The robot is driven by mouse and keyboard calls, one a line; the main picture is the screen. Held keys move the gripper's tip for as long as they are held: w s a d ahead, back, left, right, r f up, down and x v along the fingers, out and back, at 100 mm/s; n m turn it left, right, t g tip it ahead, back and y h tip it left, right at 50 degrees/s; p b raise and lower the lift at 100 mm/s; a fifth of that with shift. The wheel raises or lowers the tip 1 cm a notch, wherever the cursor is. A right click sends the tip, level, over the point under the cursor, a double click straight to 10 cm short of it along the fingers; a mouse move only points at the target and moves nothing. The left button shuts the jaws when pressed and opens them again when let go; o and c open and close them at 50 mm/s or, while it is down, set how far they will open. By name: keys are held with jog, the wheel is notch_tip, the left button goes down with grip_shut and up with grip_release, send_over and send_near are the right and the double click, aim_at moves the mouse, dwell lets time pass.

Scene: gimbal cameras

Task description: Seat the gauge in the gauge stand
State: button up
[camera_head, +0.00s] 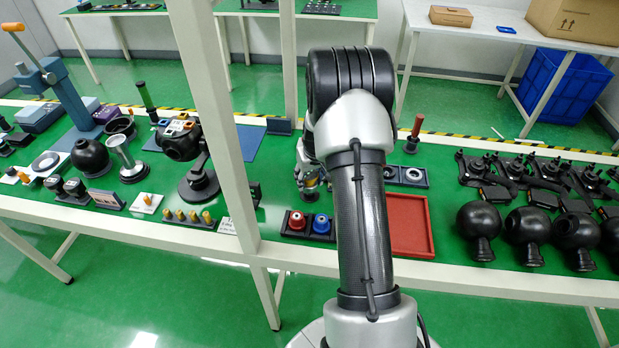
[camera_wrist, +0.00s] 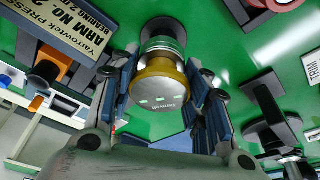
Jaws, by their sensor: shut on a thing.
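My gripper (camera_wrist: 160,72) is shut on the gauge (camera_wrist: 157,88), a short cylinder with a silver face and a yellow ring, seen between the blue-lined fingers in the wrist view. Beyond the yellow ring are a clear or silver band and a black round end (camera_wrist: 162,27); I cannot tell whether that end belongs to the gauge or to a stand under it. In the head view my gripper (camera_head: 311,180) is partly hidden by my arm, with a bit of yellow at its tip. I cannot identify the gauge stand for certain.
A dark holder with a red and a blue cap (camera_head: 308,224) stands close in front of my gripper. A red tray (camera_head: 410,226) lies to the right. Black stands (camera_wrist: 272,128) and a label plate (camera_wrist: 62,40) flank the gripper. A white post (camera_head: 230,130) rises at left.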

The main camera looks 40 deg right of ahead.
jog(key=shift+f+b, duration=1)
jog(key=shift+f, duration=0.3)
jog(key=o, duration=1.3)
jog(key=v, duration=1.2)
jog(key=shift+r, duration=0.1)
